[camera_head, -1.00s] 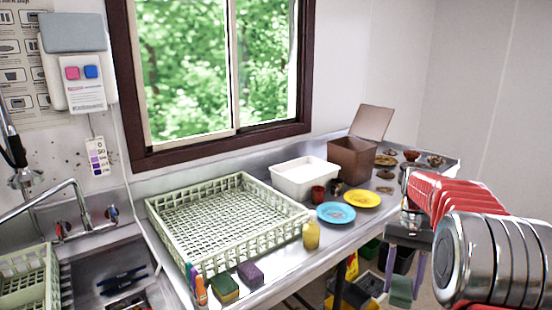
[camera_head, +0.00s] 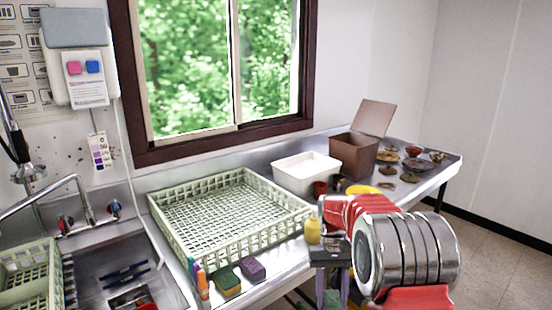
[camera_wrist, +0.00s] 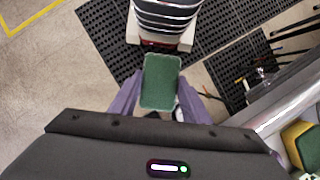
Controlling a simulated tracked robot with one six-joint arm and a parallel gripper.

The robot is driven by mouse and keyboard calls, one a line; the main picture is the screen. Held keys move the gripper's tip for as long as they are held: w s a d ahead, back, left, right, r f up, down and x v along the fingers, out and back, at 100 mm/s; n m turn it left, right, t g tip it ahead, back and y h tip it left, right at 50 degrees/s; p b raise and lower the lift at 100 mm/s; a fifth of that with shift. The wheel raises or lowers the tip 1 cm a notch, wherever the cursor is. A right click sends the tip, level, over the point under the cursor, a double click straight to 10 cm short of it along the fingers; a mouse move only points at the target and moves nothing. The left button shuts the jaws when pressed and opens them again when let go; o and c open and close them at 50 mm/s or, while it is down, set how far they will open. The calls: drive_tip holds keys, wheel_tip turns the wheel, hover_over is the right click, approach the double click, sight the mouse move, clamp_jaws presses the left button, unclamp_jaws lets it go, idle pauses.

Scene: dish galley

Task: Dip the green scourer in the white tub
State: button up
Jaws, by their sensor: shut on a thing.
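My gripper (camera_head: 333,286) hangs in front of the counter's front edge, its purple fingers pointing down. It is shut on the green scourer (camera_head: 332,300), whose lower part is cut off by the picture's bottom edge. In the wrist view the green scourer (camera_wrist: 161,80) shows whole between the fingers. The white tub (camera_head: 306,178) stands on the counter against the wall, beyond my gripper and up from it in the head view. Its floor is not clearly visible.
A pale green rack (camera_head: 230,250) lies left of the tub, and a brown lidded box (camera_head: 352,157) stands right of it. A yellow bottle (camera_head: 312,231), a green-and-yellow sponge (camera_head: 227,281) and a purple sponge (camera_head: 252,268) sit near the counter's front edge.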

drive_tip(key=shift+f, duration=0.1)
drive_tip(key=w+x, duration=0.1)
drive_tip(key=x, duration=1.3)
drive_tip(key=shift+w+f, duration=0.25)
drive_tip(key=shift+f, duration=0.1)
drive_tip(key=shift+s, duration=0.1)
